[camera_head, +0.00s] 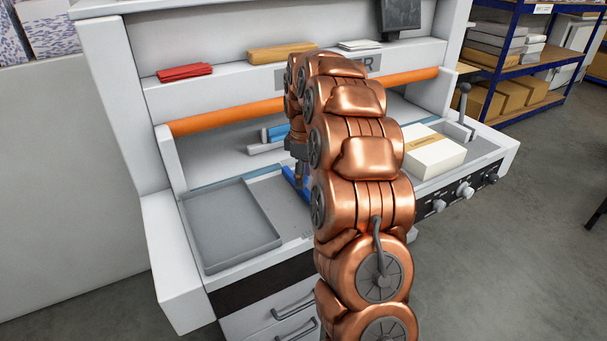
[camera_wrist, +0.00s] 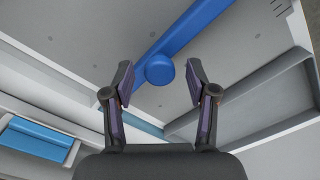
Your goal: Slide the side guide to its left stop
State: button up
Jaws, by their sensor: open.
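The side guide (camera_wrist: 192,28) is a blue bar with a round blue knob (camera_wrist: 159,70), lying across the grey machine bed in the wrist view. In the head view a short part of the blue guide (camera_head: 290,182) shows beside my arm; the rest is hidden behind it. My gripper (camera_wrist: 159,64) is open, with one dark finger on each side of the knob and a visible gap to both. I cannot tell how far its tips are above the bed. In the head view my gripper (camera_head: 299,172) is partly hidden by my copper arm. The left stop cannot be made out.
A shallow grey tray (camera_head: 225,226) sits left of the guide. A blue-topped block (camera_head: 275,133) stands behind it. An orange bar (camera_head: 228,115) spans the machine. A white paper stack (camera_head: 434,155) and a lever (camera_head: 463,101) are on the right.

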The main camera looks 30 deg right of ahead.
jog(key=shift+c, duration=0.4)
grip_shut()
